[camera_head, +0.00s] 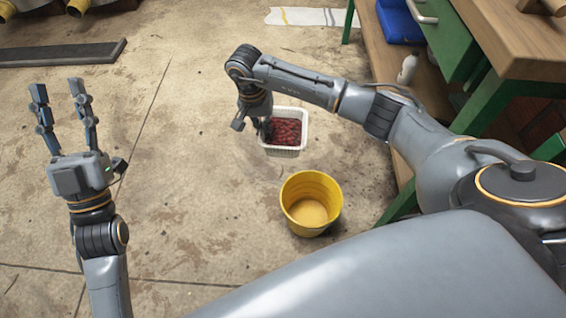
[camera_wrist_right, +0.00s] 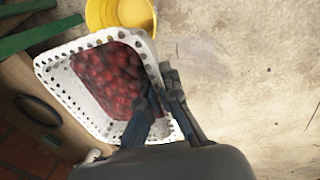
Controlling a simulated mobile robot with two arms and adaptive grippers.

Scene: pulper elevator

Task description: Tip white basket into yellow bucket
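The white basket (camera_head: 286,152) holds many small red fruits (camera_head: 285,131) and looks upright in the head view. My right gripper (camera_head: 265,128) is at its left rim. In the right wrist view its fingers (camera_wrist_right: 158,103) lie on either side of the white basket (camera_wrist_right: 90,109) wall and seem closed on it. The yellow bucket (camera_head: 311,203) stands on the floor, nearer to me than the basket, and looks empty. It also shows in the right wrist view (camera_wrist_right: 92,14). My left gripper (camera_head: 62,109) is open and empty at the left, fingers pointing up.
A wooden bench with green legs (camera_head: 484,98) runs along the right, with a white bottle (camera_head: 408,68) and a blue bin (camera_head: 398,22) there. A dark metal bar (camera_head: 60,54) lies at the far left. The floor (camera_head: 190,190) left of the bucket is clear.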

